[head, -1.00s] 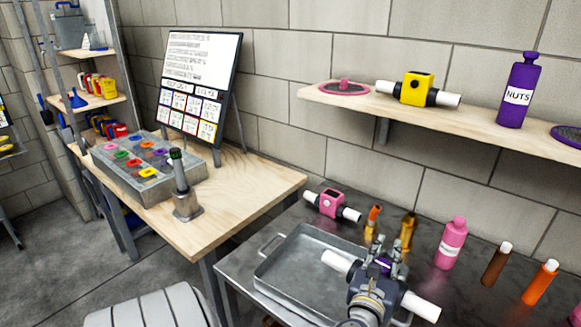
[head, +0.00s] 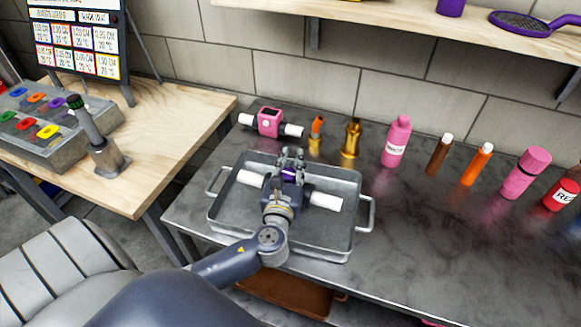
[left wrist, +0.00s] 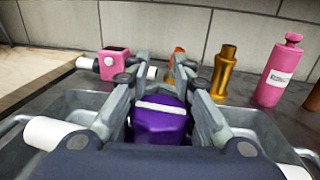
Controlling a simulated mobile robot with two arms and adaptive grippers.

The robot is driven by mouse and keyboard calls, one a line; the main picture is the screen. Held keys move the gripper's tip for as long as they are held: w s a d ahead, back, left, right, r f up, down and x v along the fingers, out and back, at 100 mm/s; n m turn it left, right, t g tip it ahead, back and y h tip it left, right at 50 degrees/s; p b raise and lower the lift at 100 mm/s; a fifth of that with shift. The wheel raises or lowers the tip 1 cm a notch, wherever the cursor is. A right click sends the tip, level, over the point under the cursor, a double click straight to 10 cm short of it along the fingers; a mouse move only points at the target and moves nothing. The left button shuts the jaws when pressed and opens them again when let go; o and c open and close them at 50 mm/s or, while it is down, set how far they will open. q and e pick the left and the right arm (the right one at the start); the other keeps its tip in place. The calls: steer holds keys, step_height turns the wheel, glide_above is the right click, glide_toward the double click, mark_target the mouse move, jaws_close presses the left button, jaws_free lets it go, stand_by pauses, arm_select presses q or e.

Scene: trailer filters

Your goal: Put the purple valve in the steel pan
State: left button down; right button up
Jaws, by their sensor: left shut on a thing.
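The purple valve (left wrist: 160,122) is between the fingers of my left gripper (left wrist: 160,95), which is shut on it. In the head view the valve (head: 289,174) is mostly hidden by my left gripper (head: 290,165); its white pipe ends stick out to both sides. The valve is over the middle of the steel pan (head: 228,215), inside its outline. I cannot tell whether it touches the pan floor. The pan is a grey rectangular tray with a handle at each end, on the metal table. My right gripper is not in view.
Behind the pan stand a pink valve (head: 270,122), a brass fitting (head: 351,138) and a pink bottle (head: 396,142). Brown and orange tubes (head: 476,164) and more bottles stand to the right. A wooden table (head: 170,135) is at the left; a shelf (head: 400,18) runs above.

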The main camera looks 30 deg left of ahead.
arm_select(q)
step_height(320, 180, down, 2)
steer(key=c, duration=1.2)
jaws_free()
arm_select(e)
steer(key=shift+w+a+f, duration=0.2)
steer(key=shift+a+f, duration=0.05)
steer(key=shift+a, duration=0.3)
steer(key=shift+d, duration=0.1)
arm_select(q)
steer(key=shift+r, duration=0.15)
